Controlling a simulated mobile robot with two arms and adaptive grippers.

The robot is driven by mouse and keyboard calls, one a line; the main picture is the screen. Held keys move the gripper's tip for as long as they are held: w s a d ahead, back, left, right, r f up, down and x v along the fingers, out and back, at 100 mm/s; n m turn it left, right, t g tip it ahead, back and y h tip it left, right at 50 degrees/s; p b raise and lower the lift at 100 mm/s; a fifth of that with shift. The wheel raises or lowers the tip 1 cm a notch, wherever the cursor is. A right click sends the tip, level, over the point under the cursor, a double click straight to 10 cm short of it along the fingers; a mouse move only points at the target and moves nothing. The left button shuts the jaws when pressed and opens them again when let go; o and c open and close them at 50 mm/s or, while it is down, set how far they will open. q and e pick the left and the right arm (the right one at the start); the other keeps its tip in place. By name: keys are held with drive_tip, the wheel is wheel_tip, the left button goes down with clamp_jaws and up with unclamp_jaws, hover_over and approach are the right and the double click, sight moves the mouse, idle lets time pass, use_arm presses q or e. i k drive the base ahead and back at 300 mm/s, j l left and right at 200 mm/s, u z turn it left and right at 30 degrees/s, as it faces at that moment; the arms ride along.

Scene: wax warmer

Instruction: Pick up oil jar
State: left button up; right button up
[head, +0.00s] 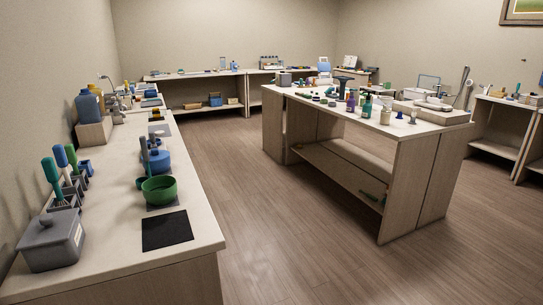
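I cannot tell for sure which thing is the oil jar. A large blue-grey bottle (88,107) stands on a block at the back of the left counter (115,165). On the middle island, a purple bottle (350,104) and a teal-green bottle (366,107) stand upright near the front edge, with several small jars and cups around them. A green bowl (159,191) and a blue pot (154,162) sit on the left counter. Neither of my grippers is in view.
A grey lidded box (51,242) and a black mat (167,231) are at the near end of the left counter. The island (408,192) has sharp corners and a low shelf. The wooden floor (240,185) between counter and island is clear.

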sight(155, 113)
drive_tip(key=i+l+z, duration=0.35)
drive_tip(key=i+z, duration=0.7)
drive_tip(key=i, duration=0.2)
